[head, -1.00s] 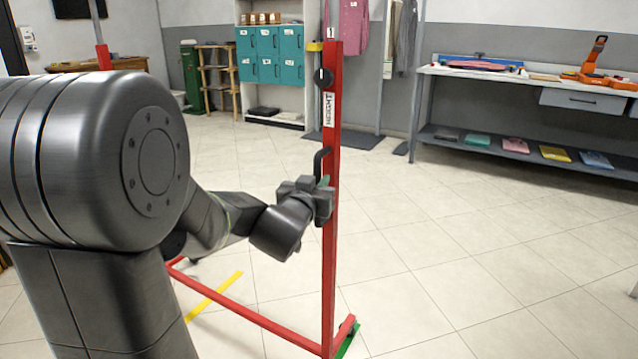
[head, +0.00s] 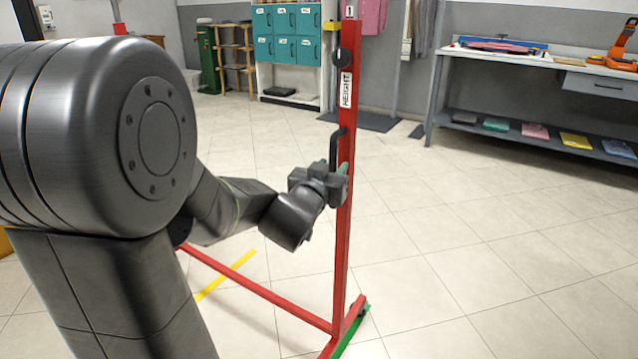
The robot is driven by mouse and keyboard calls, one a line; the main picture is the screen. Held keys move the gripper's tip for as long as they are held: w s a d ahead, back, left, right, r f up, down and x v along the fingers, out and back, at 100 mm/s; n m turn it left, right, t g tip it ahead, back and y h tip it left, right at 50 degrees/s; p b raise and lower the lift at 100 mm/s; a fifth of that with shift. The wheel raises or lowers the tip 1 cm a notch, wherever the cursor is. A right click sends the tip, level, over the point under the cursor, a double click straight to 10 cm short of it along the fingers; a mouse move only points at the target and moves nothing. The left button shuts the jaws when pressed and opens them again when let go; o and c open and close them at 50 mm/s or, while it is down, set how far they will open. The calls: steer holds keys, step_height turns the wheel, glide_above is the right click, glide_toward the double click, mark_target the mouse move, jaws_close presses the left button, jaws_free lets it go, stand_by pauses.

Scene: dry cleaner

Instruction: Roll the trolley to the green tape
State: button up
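The trolley is a red metal frame whose near upright post (head: 344,230) stands right of the middle in the head view. The post bears a black handle (head: 335,146) and a "HEIGHT" label. A low red rail runs back left from its foot. The green tape (head: 353,330) is a strip on the floor along the right side of this foot, partly covered by it. My gripper (head: 337,180) is at the lower part of the handle and appears shut on it, though the fingers are partly hidden. My arm hides much of the trolley's far side.
A workbench (head: 490,62) with a lower shelf stands at the back right. Teal lockers (head: 287,33) and a wooden rack (head: 232,60) are at the back. The tiled floor on the right is clear.

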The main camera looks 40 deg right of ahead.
steer(key=p+v, duration=0.2)
steer(key=v, duration=0.9)
steer(key=shift+s, duration=0.1)
steer(key=b+x, duration=0.2)
steer(key=x, duration=1.1)
steer(key=shift+d+b, duration=0.1)
steer(key=shift+b, duration=0.3)
steer(key=shift+w+d, duration=0.2)
steer(key=shift+w, duration=0.1)
steer(key=shift+w+a, duration=0.1)
